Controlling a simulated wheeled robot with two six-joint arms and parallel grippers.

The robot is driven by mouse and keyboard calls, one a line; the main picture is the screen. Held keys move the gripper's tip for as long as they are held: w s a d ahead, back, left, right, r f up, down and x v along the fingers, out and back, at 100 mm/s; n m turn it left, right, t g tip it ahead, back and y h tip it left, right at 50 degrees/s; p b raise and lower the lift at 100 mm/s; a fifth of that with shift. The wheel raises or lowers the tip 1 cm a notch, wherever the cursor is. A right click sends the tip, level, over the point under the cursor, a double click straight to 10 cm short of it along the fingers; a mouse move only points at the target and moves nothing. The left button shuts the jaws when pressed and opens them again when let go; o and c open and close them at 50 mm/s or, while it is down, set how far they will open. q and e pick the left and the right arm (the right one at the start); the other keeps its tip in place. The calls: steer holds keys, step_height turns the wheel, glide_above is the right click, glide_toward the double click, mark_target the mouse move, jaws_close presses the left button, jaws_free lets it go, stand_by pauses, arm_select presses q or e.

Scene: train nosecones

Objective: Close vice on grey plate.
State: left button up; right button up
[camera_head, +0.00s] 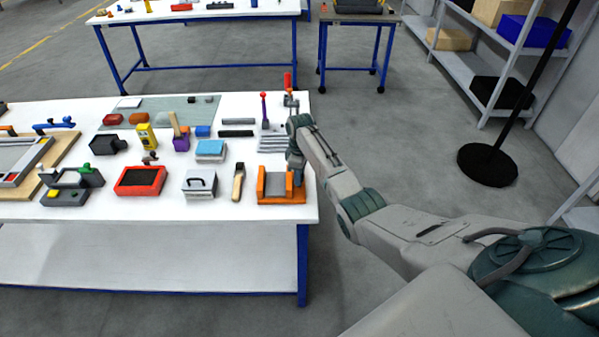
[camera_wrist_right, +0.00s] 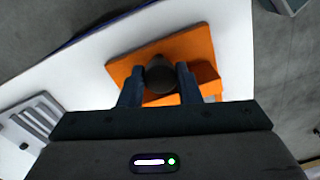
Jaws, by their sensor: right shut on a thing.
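The orange vice (camera_head: 282,198) sits at the right front corner of the white table. A grey plate (camera_head: 275,186) lies between its orange ends; I cannot tell whether the jaws touch it. My right gripper (camera_head: 297,163) is at the vice's right end. In the right wrist view, its two dark fingers (camera_wrist_right: 160,84) are shut on a dark round knob (camera_wrist_right: 160,74) of the vice, with the orange body (camera_wrist_right: 190,44) beyond. The gripper covers part of the vice there, and the plate is mostly hidden. My left gripper is not in view.
A wooden-handled tool (camera_head: 239,182), a grey box with a black handle (camera_head: 200,184) and a red tray (camera_head: 141,181) stand left of the vice. Grey bars (camera_head: 272,143) lie behind it. The white table's (camera_head: 225,210) right edge is close to the vice; open floor lies beyond.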

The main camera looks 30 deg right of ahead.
steer(key=shift+r+m, duration=0.1)
steer(key=shift+m, duration=0.3)
steer(key=o, duration=1)
steer(key=shift+c, duration=0.2)
step_height(320, 180, up, 11)
steer(key=b, duration=0.3)
steer(key=shift+w+d, duration=0.15)
steer(key=shift+d, duration=0.05)
